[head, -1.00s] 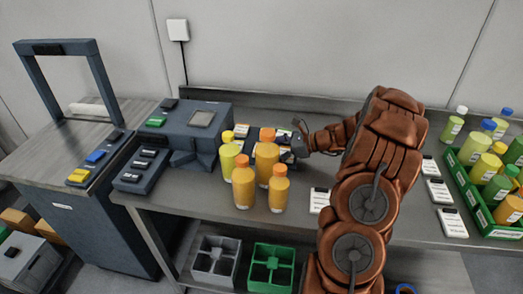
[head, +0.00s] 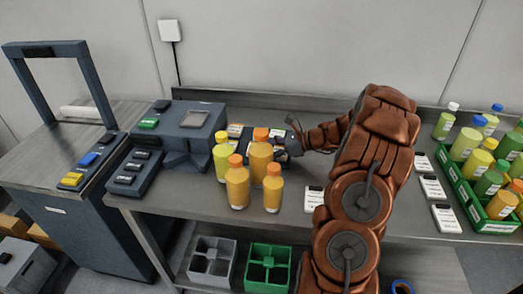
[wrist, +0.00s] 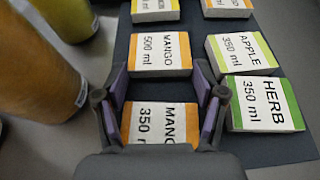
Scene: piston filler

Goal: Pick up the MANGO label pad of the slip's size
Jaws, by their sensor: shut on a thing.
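The MANGO 350 ml label pad (wrist: 158,122), white with orange edges, lies between the fingers of my gripper (wrist: 161,92) in the wrist view. My gripper is shut on it, and the gripper body hides its near end. Just beyond it, the MANGO 500 ml pad (wrist: 160,52) lies on the dark tray (wrist: 200,28). To the right are the APPLE 350 ml pad (wrist: 243,52) and the HERB 350 ml pad (wrist: 264,104). In the head view my gripper (head: 292,146) is over the tray behind the bottles. I cannot make out a slip's size text.
Orange bottles (head: 237,187) and a yellow-green bottle (head: 222,160) stand close left of my gripper. A grey machine (head: 188,125) is farther left. White cards (head: 315,198) lie on the bench, and a green crate of bottles (head: 470,190) stands at the right.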

